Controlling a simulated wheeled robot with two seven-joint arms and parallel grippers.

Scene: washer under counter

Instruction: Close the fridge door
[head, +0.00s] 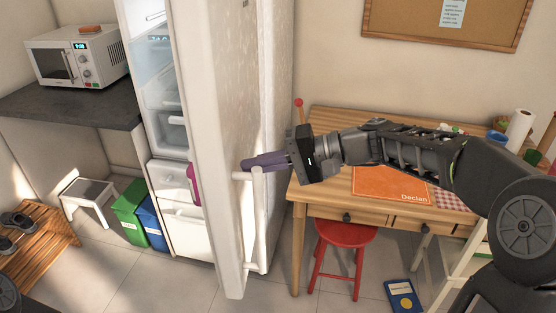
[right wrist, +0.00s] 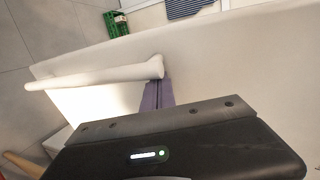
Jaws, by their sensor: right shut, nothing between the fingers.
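The white fridge (head: 183,215) stands left of centre with its lit shelves showing. Its door (head: 226,120) is open and juts toward me. A white bar handle (head: 257,225) runs along the door's outer face; it also shows in the right wrist view (right wrist: 95,77). My right gripper (head: 243,165) is shut and empty. Its purple fingers (right wrist: 158,93) lie beside the handle's top end, close to the outer door face. I cannot tell whether they touch the door or handle. My left gripper is not in view.
A wooden desk (head: 330,182) stands right of the door, with a red stool (head: 345,235) at its front. A green bin (head: 130,212) and a blue bin (head: 150,222) stand left of the fridge. A blue book (head: 404,297) lies on the tiled floor.

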